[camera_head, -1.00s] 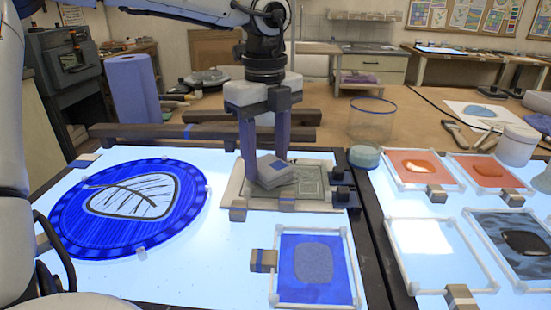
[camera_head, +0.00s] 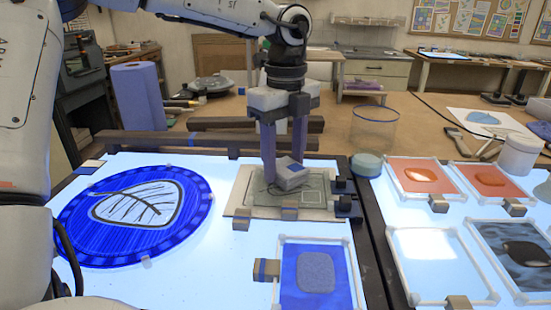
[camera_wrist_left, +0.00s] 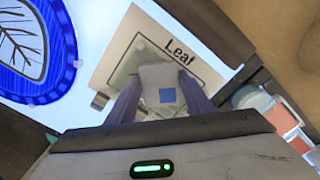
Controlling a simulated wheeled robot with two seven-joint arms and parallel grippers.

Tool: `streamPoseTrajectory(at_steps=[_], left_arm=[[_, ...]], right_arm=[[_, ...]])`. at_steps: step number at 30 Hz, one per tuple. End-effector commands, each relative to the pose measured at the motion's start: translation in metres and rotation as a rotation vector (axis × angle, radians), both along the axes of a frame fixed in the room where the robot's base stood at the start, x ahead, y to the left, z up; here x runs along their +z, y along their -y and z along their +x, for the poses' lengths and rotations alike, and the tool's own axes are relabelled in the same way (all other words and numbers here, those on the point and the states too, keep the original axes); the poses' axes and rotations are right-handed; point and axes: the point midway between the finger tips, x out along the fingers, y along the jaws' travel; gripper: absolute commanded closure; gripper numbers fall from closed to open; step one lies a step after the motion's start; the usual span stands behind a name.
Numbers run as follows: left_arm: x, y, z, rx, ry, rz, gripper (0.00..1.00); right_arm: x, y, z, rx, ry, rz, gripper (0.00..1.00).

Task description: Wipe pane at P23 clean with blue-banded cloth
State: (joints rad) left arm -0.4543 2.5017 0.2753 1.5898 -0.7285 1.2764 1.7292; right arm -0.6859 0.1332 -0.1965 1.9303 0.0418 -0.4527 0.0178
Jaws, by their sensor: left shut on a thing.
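A folded pale grey cloth (camera_head: 293,177) with a blue patch sits between the fingers of my left gripper (camera_head: 284,180), which is shut on it. The cloth is over a glass pane (camera_head: 316,188) on a beige board marked "Leaf"; I cannot tell whether it touches the glass. In the left wrist view, the cloth (camera_wrist_left: 158,76) shows between the fingers (camera_wrist_left: 158,100), with the board's lettering beyond it. The fingers and cloth hide part of the pane. No P23 label is readable. My right gripper is out of view.
A round blue leaf panel (camera_head: 78,235) lies left on the light table. A framed blue pane (camera_head: 340,270) lies in front. Dark rails (camera_head: 375,245) divide the table. Several framed panes, a round pot (camera_head: 367,164) and a clear cylinder (camera_head: 374,127) stand right.

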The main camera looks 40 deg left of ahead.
Motion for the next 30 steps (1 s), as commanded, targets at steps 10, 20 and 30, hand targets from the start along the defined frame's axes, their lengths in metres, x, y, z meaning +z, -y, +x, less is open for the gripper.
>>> streamPoseTrajectory(at_steps=[10,20,30], left_arm=[[-0.001,0.014,0.011,0.0,0.0,0.002,0.78],[-0.003,0.019,0.013,0.001,0.002,-0.001,0.78],[-0.002,0.003,-0.002,0.0,-0.001,0.0,0.78]], right_arm=[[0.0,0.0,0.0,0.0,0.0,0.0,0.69],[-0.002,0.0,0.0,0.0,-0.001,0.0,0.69],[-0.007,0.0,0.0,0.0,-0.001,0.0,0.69]])
